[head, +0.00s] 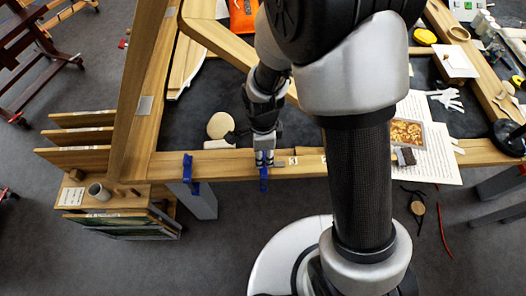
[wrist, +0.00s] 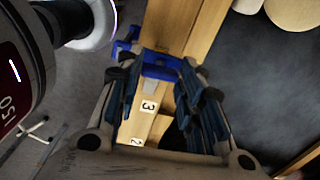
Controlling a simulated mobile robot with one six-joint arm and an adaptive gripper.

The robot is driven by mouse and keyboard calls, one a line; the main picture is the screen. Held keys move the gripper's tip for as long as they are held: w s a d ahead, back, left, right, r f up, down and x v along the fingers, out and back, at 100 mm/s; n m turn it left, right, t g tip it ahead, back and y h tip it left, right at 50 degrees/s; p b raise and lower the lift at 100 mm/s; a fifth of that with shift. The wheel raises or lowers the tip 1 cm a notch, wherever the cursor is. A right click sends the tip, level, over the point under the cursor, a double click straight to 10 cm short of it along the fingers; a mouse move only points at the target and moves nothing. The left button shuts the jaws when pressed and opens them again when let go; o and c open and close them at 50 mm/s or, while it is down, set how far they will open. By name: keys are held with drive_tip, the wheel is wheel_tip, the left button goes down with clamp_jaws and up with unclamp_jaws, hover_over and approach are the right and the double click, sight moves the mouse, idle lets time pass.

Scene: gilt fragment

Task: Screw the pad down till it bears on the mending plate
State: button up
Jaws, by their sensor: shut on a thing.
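My gripper (head: 264,160) is over the near wooden rail in the head view, above a blue clamp (head: 263,180). In the wrist view my gripper (wrist: 160,72) has its fingertips on both sides of a blue clamp part (wrist: 160,57) and is shut on it. The clamp sits at the rail's edge. A small grey plate (wrist: 150,86) lies on the rail beside it; I cannot tell if it is the mending plate. The pad and any gap under it are hidden. A second blue clamp (head: 188,170) is on the rail to the left.
The rail (head: 235,164) carries numbered labels (wrist: 148,106). A pale round disc (head: 220,125) lies on the dark panel behind it. A gilt fragment (head: 407,133) and a dark block (head: 406,156) lie on paper at right. A slotted rack (head: 85,137) stands at left.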

drive_tip(key=m, duration=0.5)
drive_tip(key=shift+m, duration=0.3)
drive_tip(key=m, duration=0.4)
drive_tip(key=shift+m, duration=0.3)
drive_tip(key=o, duration=1.1)
drive_tip(key=shift+c, duration=0.2)
drive_tip(key=shift+r, duration=0.1)
wheel_tip(320, 180, up, 12)
idle(0.3)
